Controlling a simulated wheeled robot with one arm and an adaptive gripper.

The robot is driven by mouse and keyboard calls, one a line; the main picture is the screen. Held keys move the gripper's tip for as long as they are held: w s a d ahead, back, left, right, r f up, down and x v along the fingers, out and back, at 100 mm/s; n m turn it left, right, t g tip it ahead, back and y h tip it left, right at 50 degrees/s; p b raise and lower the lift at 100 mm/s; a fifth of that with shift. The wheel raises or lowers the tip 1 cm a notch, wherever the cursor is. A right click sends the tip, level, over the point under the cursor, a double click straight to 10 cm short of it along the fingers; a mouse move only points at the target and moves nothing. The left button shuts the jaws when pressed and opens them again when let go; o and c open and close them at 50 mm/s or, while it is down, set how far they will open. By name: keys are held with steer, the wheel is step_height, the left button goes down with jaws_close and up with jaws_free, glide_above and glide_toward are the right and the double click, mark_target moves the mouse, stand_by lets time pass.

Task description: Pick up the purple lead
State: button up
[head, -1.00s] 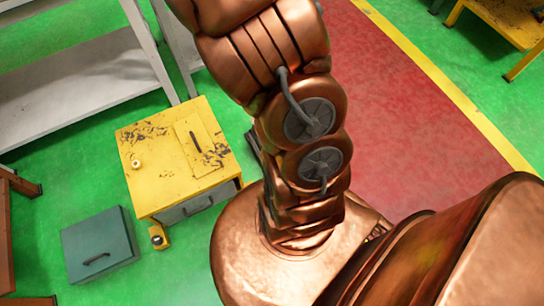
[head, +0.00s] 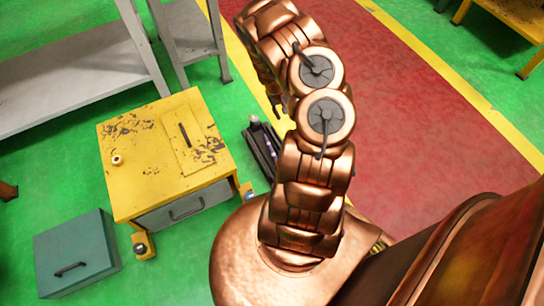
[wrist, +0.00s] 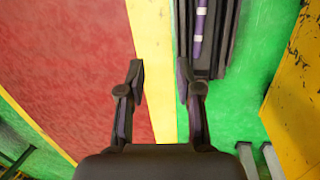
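The purple lead (wrist: 198,28) is a slim purple rod with pale bands, lying in a long dark tray (wrist: 220,45) at the top of the wrist view. Its upper end is cut off by the frame. In the head view the tray (head: 258,158) sits on the green floor right of the yellow cabinet, with purple (head: 268,144) showing in it, partly hidden by my arm. My gripper (wrist: 160,75) is open and empty, fingers apart. In the wrist view the lead lies above and right of the fingertips, nearest the right finger, and nothing touches it.
A worn yellow cabinet (head: 150,175) with a grey drawer stands left of the tray; its yellow edge also shows in the wrist view (wrist: 298,100). A teal box (head: 75,258) lies at lower left. Grey shelving (head: 75,80) stands behind. The red lane (head: 420,110) is clear.

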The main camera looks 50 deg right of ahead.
steer(key=t+y+b, duration=0.2)
steer(key=b, duration=0.3)
glide_above(272, 150)
steer(key=f, duration=1.8)
steer(key=shift+w+f, duration=0.2)
steer(key=shift+f, duration=0.1)
steer(key=f+b, duration=0.3)
steer(key=f, duration=0.1)
steer(key=f+b, duration=0.3)
steer(key=shift+s+a+f, duration=0.1)
steer(key=shift+s+f, duration=0.1)
steer(key=shift+f, duration=0.2)
jaws_close()
